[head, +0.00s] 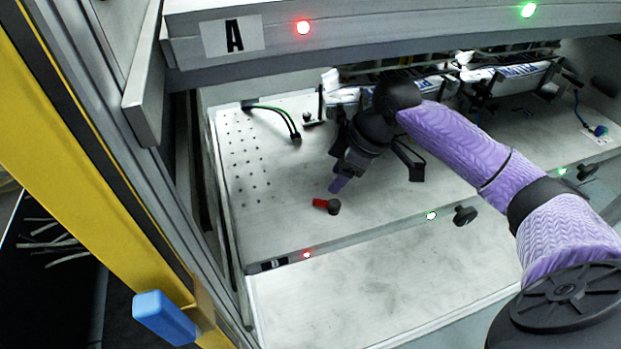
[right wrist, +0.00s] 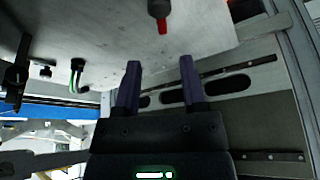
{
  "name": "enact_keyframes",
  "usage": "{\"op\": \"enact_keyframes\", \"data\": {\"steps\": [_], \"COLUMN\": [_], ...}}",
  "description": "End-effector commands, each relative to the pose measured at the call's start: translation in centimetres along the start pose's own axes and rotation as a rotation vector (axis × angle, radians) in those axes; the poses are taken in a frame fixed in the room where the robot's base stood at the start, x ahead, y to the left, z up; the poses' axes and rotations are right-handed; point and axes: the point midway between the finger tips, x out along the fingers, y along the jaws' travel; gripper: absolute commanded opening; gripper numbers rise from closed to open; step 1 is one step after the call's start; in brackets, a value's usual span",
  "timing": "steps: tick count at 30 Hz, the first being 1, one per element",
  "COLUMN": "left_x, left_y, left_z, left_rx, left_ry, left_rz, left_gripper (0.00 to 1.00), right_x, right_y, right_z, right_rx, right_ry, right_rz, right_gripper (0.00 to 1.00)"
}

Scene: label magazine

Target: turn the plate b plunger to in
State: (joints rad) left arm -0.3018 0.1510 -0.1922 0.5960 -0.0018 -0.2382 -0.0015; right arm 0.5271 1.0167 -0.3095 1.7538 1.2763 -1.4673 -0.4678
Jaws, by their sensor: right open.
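The plate b plunger, a short black knob with a red lever (head: 322,203), stands on the grey plate near its front left. The lever points left in the head view. In the right wrist view the plunger (right wrist: 161,18) is at the top edge, with its red part toward the fingers. My right gripper (head: 339,184) is just behind and above the plunger in the head view. Its fingers (right wrist: 160,82) are apart, with nothing between them and clear of the plunger. My left gripper is not in view.
Plate b (head: 285,190) has a hole grid at left and a red light (head: 307,255) by its label. An upper beam marked A (head: 232,37) crosses above. A cable (head: 275,112) is at the back. A black knob (head: 465,215) sits on the front edge at right.

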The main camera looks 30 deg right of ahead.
Motion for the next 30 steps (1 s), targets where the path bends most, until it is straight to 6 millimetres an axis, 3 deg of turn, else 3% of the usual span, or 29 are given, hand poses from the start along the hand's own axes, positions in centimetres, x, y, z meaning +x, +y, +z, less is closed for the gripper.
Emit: {"op": "enact_keyframes", "data": {"steps": [3, 9, 19, 26, 27, 30], "left_x": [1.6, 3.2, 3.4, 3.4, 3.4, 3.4], "left_y": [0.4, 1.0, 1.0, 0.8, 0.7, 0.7], "left_z": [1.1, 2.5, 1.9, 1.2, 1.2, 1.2], "left_rx": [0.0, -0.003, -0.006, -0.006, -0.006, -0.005], "left_ry": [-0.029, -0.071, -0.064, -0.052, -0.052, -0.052], "left_rz": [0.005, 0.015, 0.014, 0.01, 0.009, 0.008], "left_gripper": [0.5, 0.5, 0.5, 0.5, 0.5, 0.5], "right_x": [3.0, 6.6, 7.0, 7.0, 7.0, 7.0], "right_y": [-0.1, 0.0, 0.0, 0.0, 0.0, 0.0], "right_z": [0.2, 0.2, 0.1, 0.1, 0.1, 0.1], "right_rx": [0.002, 0.002, 0.002, 0.002, 0.002, 0.002], "right_ry": [-0.001, -0.001, 0.0, -0.001, -0.001, -0.001], "right_rz": [-0.005, -0.002, 0.002, 0.001, 0.001, 0.001], "right_gripper": [0.53, 0.53, 0.53, 0.04, 0.0, 0.0]}}
